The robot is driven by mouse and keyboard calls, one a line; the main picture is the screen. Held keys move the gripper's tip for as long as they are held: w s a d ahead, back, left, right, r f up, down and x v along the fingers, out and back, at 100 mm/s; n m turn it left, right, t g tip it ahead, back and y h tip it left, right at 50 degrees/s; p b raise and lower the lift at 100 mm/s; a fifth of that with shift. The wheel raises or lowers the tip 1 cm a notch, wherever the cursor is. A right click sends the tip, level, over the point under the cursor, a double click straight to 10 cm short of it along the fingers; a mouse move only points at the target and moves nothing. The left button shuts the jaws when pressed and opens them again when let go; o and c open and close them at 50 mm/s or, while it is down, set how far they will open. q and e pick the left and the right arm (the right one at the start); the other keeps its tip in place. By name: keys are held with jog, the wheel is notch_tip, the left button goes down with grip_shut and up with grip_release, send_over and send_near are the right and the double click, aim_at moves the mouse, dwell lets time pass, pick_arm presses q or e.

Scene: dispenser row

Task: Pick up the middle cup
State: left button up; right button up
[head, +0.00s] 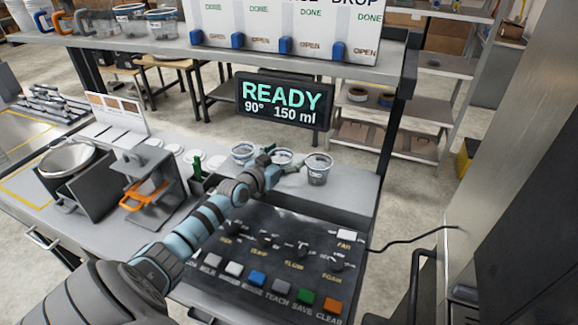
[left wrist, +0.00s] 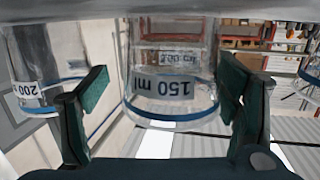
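Three clear cups stand in a row on the grey counter: the left cup (head: 243,153), the middle cup (head: 282,156) and the right cup (head: 318,170). My left gripper (head: 281,163) is at the middle cup, its fingers hiding part of it. In the left wrist view, upside down, the middle cup (left wrist: 170,100) shows a "150 ml" label and a blue band. The open fingers of my left gripper (left wrist: 165,88) stand on either side of it, with a gap at the left finger; contact at the right is unclear. My right gripper is not in view.
The left wrist view also shows a "200" cup (left wrist: 40,80) beyond the left finger. A display (head: 283,100) reading "READY 90° 150 ml" hangs behind the cups. A button panel (head: 270,265) lies in front. A metal stand with an orange handle (head: 143,195) is at left.

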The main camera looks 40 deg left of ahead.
pick_arm(q)
jog(key=shift+s+a+r, duration=0.2)
jog(key=shift+s+a, duration=0.3)
jog(key=shift+s, duration=0.25)
jog(key=c, duration=0.9)
jog(key=shift+w, duration=0.1)
jog(key=shift+w, duration=0.1)
